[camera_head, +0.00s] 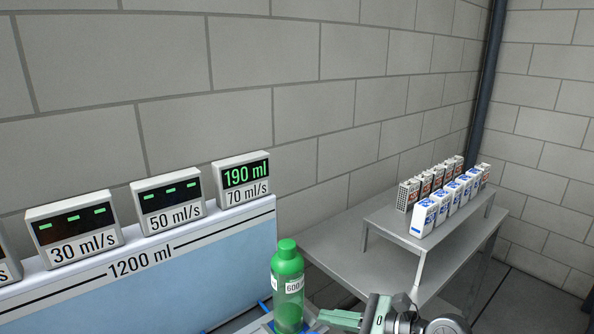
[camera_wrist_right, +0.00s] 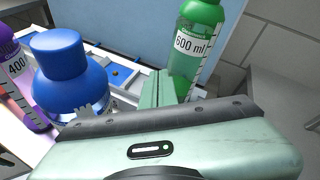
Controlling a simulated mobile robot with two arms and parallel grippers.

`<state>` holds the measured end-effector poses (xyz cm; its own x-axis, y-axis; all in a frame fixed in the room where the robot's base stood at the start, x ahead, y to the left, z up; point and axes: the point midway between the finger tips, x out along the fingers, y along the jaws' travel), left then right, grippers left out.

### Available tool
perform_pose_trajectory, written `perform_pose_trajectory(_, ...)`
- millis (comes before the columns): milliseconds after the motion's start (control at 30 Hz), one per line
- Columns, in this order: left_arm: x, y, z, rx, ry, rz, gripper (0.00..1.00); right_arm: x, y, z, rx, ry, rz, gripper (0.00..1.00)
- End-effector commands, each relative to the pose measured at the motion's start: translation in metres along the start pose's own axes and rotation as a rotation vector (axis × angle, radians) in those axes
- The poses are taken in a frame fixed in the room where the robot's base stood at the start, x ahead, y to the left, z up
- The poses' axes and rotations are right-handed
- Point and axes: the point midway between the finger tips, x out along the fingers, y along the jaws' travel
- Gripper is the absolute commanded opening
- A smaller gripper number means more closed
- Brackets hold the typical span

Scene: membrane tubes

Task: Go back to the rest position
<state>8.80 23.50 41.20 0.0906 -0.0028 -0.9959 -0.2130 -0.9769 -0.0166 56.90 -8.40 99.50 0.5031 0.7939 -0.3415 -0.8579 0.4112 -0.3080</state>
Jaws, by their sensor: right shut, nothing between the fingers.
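My right gripper (camera_head: 338,318) comes in at the bottom of the head view, green and pale. It is shut and empty, just right of the base of a green bottle (camera_head: 288,278). In the right wrist view its closed fingers (camera_wrist_right: 156,90) point up beside the same green bottle (camera_wrist_right: 197,35), labelled 600 ml. I cannot tell whether they touch it. The bottle stands upright with its green cap on. My left gripper is not in view.
A blue bottle (camera_wrist_right: 65,75) and a purple bottle (camera_wrist_right: 20,85) stand left of the fingers. A tank labelled 1200 ml (camera_head: 130,290) carries several flow displays, one reading 190 ml (camera_head: 243,175). A grey table (camera_head: 345,240) with a raised shelf (camera_head: 400,225) holds several small boxes (camera_head: 450,198).

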Motion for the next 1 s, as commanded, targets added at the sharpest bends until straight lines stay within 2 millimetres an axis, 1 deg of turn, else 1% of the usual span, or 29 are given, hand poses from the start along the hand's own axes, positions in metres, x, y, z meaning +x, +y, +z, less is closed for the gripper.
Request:
perform_pose_trajectory(33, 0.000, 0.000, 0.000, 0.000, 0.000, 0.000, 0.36, 0.006, 0.012, 0.032, 0.172, -0.149, -0.038, 0.00)
perform_pose_trajectory(67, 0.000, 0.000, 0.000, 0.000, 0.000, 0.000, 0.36, 0.005, 0.013, 0.050, 0.285, -0.236, -0.068, 0.00)
perform_pose_trajectory(100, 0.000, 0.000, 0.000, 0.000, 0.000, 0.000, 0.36, 0.000, 0.009, 0.070, 0.439, -0.347, -0.111, 0.00)
perform_pose_trajectory(133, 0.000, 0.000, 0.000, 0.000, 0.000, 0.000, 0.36, -0.006, 0.005, 0.081, 0.558, -0.426, -0.145, 0.00)
perform_pose_trajectory(167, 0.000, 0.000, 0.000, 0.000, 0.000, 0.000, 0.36, -0.013, -0.001, 0.089, 0.680, -0.499, -0.179, 0.00)
perform_pose_trajectory(200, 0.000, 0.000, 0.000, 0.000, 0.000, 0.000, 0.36, -0.024, -0.010, 0.095, 0.844, -0.593, -0.227, 0.00)
perform_pose_trajectory(267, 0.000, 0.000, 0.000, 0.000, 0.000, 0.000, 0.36, -0.044, -0.024, 0.092, 1.098, -0.722, -0.305, 0.00)
perform_pose_trajectory(300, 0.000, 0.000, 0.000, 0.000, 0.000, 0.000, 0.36, -0.057, -0.032, 0.083, 1.271, -0.800, -0.361, 0.00)
perform_pose_trajectory(367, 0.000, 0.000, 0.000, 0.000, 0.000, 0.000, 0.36, -0.077, -0.039, 0.059, 1.529, -0.904, -0.454, 0.00)
perform_pose_trajectory(400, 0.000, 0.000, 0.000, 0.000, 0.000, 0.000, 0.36, -0.090, -0.040, 0.038, 1.702, -0.965, -0.523, 0.00)
perform_pose_trajectory(467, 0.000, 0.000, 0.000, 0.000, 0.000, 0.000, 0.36, -0.108, -0.033, 0.002, 1.959, -1.044, -0.636, 0.00)
perform_pose_trajectory(500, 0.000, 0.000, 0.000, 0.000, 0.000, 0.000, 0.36, -0.118, -0.022, -0.025, 2.128, -1.087, -0.720, 0.00)
perform_pose_trajectory(567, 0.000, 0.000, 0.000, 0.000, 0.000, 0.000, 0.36, -0.132, 0.002, -0.063, 2.362, -1.135, -0.855, 0.00)
perform_pose_trajectory(600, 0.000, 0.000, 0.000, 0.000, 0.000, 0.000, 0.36, -0.139, 0.021, -0.085, 2.500, -1.155, -0.947, 0.00)
perform_pose_trajectory(667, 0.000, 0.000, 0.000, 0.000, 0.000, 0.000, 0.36, -0.148, 0.051, -0.112, 2.678, -1.171, -1.080, 0.00)
perform_pose_trajectory(700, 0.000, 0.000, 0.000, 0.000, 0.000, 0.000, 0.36, -0.153, 0.071, -0.125, -2.623, 1.108, 1.100, 0.00)
perform_pose_trajectory(767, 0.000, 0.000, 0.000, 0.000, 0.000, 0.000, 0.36, -0.159, 0.100, -0.140, -2.495, 1.004, 1.103, 0.00)
perform_pose_trajectory(800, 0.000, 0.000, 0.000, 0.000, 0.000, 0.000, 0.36, -0.163, 0.117, -0.148, -2.419, 0.945, 1.107, 0.00)
perform_pose_trajectory(867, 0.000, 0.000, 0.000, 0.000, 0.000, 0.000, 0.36, -0.168, 0.142, -0.155, -2.319, 0.866, 1.110, 0.00)
perform_pose_trajectory(900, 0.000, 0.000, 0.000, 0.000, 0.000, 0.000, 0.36, -0.171, 0.158, -0.160, -2.255, 0.819, 1.113, 0.00)
perform_pose_trajectory(1000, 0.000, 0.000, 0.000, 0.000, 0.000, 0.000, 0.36, -0.179, 0.194, -0.165, -2.117, 0.715, 1.120, 0.00)
